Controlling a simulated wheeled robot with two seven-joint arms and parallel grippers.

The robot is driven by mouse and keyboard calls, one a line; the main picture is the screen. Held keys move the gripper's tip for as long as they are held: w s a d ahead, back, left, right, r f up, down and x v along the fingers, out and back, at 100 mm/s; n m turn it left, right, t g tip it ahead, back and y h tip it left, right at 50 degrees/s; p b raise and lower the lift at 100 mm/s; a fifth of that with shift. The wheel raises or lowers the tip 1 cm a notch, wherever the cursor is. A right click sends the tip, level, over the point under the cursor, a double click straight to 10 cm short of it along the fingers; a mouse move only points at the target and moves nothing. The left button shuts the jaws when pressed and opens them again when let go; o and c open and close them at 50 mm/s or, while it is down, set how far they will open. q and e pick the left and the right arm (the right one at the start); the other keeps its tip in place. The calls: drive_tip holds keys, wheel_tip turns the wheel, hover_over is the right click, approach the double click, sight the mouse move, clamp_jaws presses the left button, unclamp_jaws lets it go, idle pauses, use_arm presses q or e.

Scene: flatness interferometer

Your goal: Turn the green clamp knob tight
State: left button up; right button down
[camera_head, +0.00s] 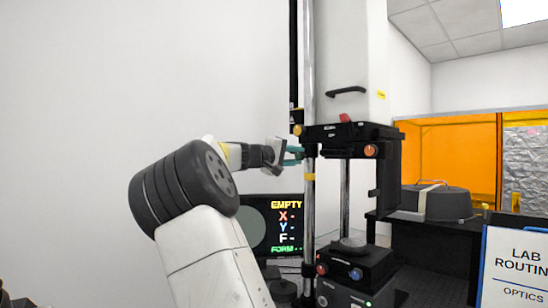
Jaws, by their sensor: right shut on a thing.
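My right gripper (288,153) reaches in from the lower left and is shut at the left side of the instrument's black carriage (352,137), beside the chrome column (309,90). Teal-green parts show at its fingertips. The green clamp knob is there between the fingers, mostly hidden by them, so its turn angle cannot be read. My left gripper is not in view.
An orange knob (371,151) and a red knob (344,117) sit on the carriage. A screen (286,222) reading EMPTY stands behind my arm. The black base (355,270) has red and blue knobs. A lab sign (518,262) stands at right.

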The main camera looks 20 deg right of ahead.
drive_tip(key=shift+n, duration=0.3)
drive_tip(key=c, duration=1.1)
unclamp_jaws()
drive_tip(key=shift+a, duration=0.15)
drive_tip(key=v, duration=0.7)
drive_tip(key=shift+a, duration=0.25)
drive_tip(key=shift+s, duration=0.1)
